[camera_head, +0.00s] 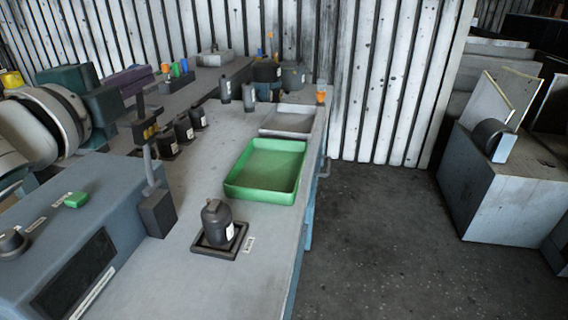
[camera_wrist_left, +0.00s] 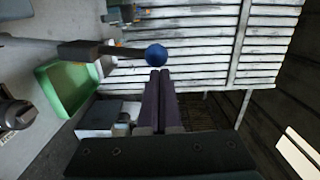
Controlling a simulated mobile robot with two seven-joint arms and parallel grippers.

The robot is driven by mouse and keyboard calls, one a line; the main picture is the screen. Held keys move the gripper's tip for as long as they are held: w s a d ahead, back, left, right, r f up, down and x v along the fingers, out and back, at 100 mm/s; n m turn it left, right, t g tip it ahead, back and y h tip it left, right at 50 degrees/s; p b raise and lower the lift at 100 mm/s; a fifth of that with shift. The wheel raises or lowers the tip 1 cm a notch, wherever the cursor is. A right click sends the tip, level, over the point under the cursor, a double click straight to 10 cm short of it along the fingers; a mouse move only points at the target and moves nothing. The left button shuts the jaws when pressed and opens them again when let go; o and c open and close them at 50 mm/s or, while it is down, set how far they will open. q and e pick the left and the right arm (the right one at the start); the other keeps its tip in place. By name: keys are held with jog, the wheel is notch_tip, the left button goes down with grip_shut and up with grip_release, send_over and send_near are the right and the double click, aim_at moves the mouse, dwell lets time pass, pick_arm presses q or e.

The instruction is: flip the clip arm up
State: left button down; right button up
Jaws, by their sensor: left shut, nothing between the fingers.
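A grey post (camera_head: 151,167) rises from a dark block (camera_head: 157,212) and carries a dark head with yellow parts (camera_head: 145,131). In the left wrist view a thin dark arm, likely the clip arm (camera_wrist_left: 124,51), runs from a dark block to a blue ball (camera_wrist_left: 156,54). My left gripper (camera_head: 153,72) has purple fingers and comes in from the left. It is shut and empty. In the wrist view its fingertips (camera_wrist_left: 160,72) end right by the ball; I cannot tell whether they touch it. My right gripper is not in view.
A green tray (camera_head: 235,190) and a grey tray (camera_head: 290,121) lie on the bench. A dark bottle (camera_head: 217,222) stands on a square base. Several dark bottles stand farther back. A blue-grey machine (camera_head: 125,200) fills the near left.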

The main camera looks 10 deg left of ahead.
pick_arm(q)
jog(key=a, duration=0.1)
jog(key=a+n+p, duration=0.1)
jog(key=a, duration=0.1)
jog(key=a+n, duration=0.1)
jog(key=shift+a+r, duration=0.2)
jog(key=shift+r, duration=0.15)
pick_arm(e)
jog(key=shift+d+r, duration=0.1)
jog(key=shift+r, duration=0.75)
pick_arm(q)
jog(key=shift+a+n, duration=0.1)
jog(key=shift+n, duration=0.2)
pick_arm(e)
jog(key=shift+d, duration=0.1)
